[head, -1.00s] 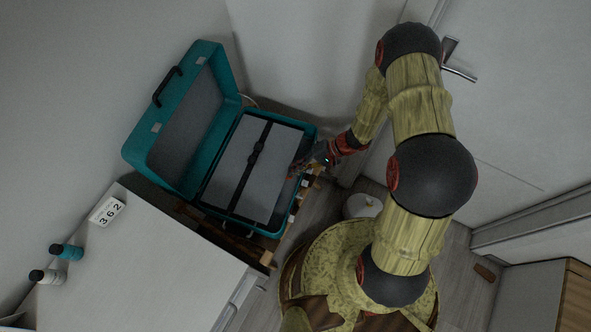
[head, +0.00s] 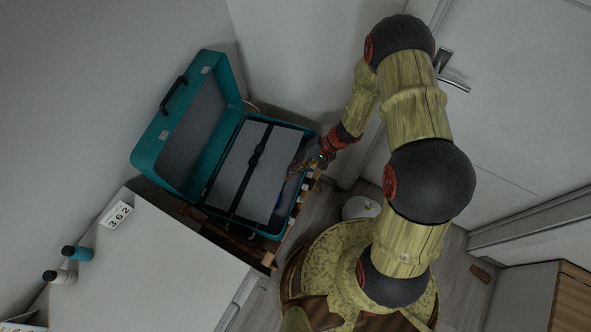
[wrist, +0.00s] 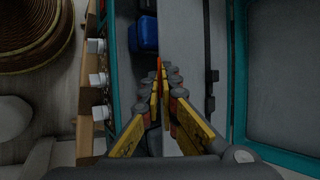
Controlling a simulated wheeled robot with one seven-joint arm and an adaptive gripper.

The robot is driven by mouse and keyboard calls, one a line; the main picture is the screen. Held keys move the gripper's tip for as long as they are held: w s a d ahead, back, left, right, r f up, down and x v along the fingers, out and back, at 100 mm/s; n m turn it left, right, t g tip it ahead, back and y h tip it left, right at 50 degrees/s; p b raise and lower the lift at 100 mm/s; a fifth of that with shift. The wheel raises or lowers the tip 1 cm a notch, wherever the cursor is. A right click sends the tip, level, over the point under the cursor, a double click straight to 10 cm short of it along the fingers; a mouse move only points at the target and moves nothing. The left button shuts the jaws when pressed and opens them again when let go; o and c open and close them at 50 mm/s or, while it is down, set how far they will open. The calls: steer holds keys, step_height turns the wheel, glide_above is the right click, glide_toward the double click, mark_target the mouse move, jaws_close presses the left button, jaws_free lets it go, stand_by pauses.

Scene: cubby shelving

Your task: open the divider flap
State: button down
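The divider flap (head: 230,168) is a light grey panel crossed by black straps with a central buckle. It lies flat over the base of an open teal suitcase (head: 174,143). The flap also shows in the wrist view (wrist: 186,32). My gripper (head: 293,168) is low at the flap's right edge. In the wrist view my gripper's yellow fingers (wrist: 165,70) come close together over the flap's left edge there. Only a narrow gap shows between them, and I cannot tell whether they pinch the edge.
A blue item (wrist: 147,34) lies in the case beside the flap's edge. The suitcase rests on a wooden rack (head: 248,252). A white cabinet (head: 160,260) with bottles and a number card (head: 116,215) stands at lower left. A door handle (head: 452,75) is at upper right.

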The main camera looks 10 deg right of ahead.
steer(key=w+a+r+m+g+h+p, duration=0.1)
steer(key=w+a+r+h+p, duration=0.2)
steer(key=r+p, duration=0.5)
steer(key=w+a+r+g+h+p, duration=0.1)
steer(key=a+r+g+h+p, duration=0.15)
steer(key=a+r+p, duration=0.4)
steer(key=w+a+r+h, duration=0.1)
steer(key=w+a+r, duration=0.2)
steer(key=a, duration=0.2)
steer(key=w+a+r+m+g+h, duration=0.1)
steer(key=w+a+r+h, duration=0.1)
steer(key=w+a+r, duration=0.2)
steer(key=shift+a, duration=1.15)
steer(key=shift+f, duration=0.1)
steer(key=c, duration=2.3)
jaws_free()
steer(key=shift+c, duration=0.2)
steer(key=shift+w+a, duration=0.1)
